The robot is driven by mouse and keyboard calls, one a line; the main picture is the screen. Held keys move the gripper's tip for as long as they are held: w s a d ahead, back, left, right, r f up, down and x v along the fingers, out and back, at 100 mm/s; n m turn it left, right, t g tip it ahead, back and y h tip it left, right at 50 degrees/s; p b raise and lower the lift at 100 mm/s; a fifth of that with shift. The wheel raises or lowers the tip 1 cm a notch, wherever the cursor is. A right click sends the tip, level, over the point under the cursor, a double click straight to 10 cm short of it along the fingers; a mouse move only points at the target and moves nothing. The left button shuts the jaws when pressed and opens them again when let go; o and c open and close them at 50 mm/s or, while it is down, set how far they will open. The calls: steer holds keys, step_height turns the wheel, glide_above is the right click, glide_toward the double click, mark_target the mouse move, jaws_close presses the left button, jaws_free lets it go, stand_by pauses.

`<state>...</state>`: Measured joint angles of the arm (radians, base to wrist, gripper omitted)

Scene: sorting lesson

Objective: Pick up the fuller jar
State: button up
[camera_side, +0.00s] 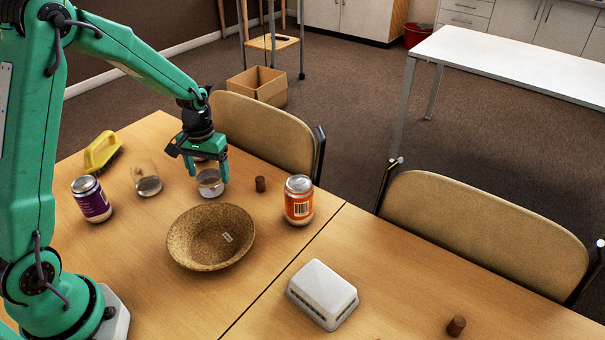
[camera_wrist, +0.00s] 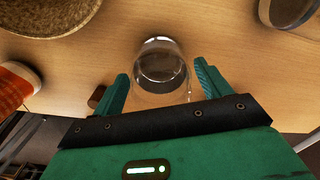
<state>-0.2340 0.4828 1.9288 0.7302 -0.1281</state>
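Two clear glass jars stand upright on the table in the side view, each with greyish contents low inside. One jar (camera_side: 209,184) is between the fingers of my gripper (camera_side: 206,172); the other jar (camera_side: 147,183) stands to its left. The levels look similar, and I cannot tell which is fuller. In the wrist view, the near jar (camera_wrist: 160,75) stands between the fingers of my gripper (camera_wrist: 161,80), with a gap showing on each side. My gripper is open around it. A round greyish thing (camera_wrist: 291,8) is cut off at the upper right there.
A woven bowl (camera_side: 188,245) lies in front of the jars. An orange-labelled can (camera_side: 299,203) and a small brown cylinder (camera_side: 260,184) are to the right. A purple-labelled can (camera_side: 92,204) and a yellow brush (camera_side: 101,151) are to the left. A white box (camera_side: 322,292) sits front right.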

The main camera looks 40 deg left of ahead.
steer(key=c, duration=0.9)
steer(key=shift+r, duration=0.3)
steer(key=shift+s+d+r, duration=0.55)
steer(key=shift+d+r, duration=1.15)
steer(key=shift+d, duration=0.1)
steer(key=shift+s+d+r, duration=0.6)
steer(key=shift+d+r, duration=1.15)
steer(key=shift+d, duration=0.1)
steer(key=shift+s+d+r, duration=0.55)
steer(key=shift+d+r, duration=1.15)
steer(key=shift+d, duration=0.1)
steer(key=shift+d, duration=0.1)
